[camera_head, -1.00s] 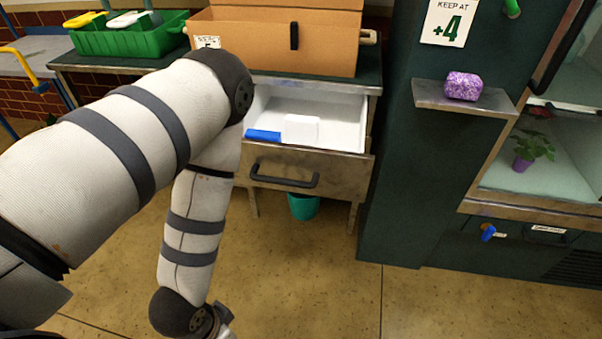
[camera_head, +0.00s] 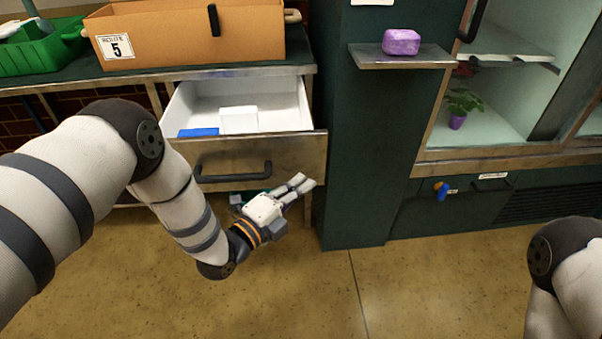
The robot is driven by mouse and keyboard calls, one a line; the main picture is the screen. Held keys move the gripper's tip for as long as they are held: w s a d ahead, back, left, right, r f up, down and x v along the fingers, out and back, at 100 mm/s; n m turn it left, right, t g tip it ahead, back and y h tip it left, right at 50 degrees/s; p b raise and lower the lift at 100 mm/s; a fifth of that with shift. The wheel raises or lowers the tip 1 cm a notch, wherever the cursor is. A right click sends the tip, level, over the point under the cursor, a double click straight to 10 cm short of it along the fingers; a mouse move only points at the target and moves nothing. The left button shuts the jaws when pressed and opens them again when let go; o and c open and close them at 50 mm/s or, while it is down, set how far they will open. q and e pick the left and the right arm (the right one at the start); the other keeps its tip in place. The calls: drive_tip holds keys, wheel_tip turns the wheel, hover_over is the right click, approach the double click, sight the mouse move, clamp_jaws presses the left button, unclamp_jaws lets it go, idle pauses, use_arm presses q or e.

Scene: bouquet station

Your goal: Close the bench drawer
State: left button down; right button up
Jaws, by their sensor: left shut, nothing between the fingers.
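The bench drawer (camera_head: 265,156) is pulled out under the bench top. My left gripper (camera_head: 304,184) is shut and empty. It shows in front of the lower right part of the drawer front, right of the handle; I cannot tell if it touches the front. My right arm shows at the lower right edge, but its gripper is out of view.
A cardboard box (camera_head: 160,33) and a green crate (camera_head: 50,52) stand on the bench top (camera_head: 95,77). A dark green column with a metal shelf (camera_head: 405,60) holding a purple block (camera_head: 401,41) stands right of the drawer. A glass-fronted cabinet is farther right. The floor in front is clear.

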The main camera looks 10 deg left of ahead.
sight(287, 144)
use_arm(q)
drive_tip(key=shift+w+a+b, duration=0.15)
drive_tip(key=shift+w+a, duration=0.05)
drive_tip(key=shift+w, duration=0.95)
drive_tip(key=shift+w+a+b, duration=0.15)
drive_tip(key=shift+w+a, duration=0.05)
drive_tip(key=shift+w, duration=0.95)
use_arm(e)
drive_tip(key=shift+s+f, duration=0.35)
drive_tip(key=shift+f, duration=0.1)
use_arm(q)
drive_tip(key=shift+w, duration=0.1)
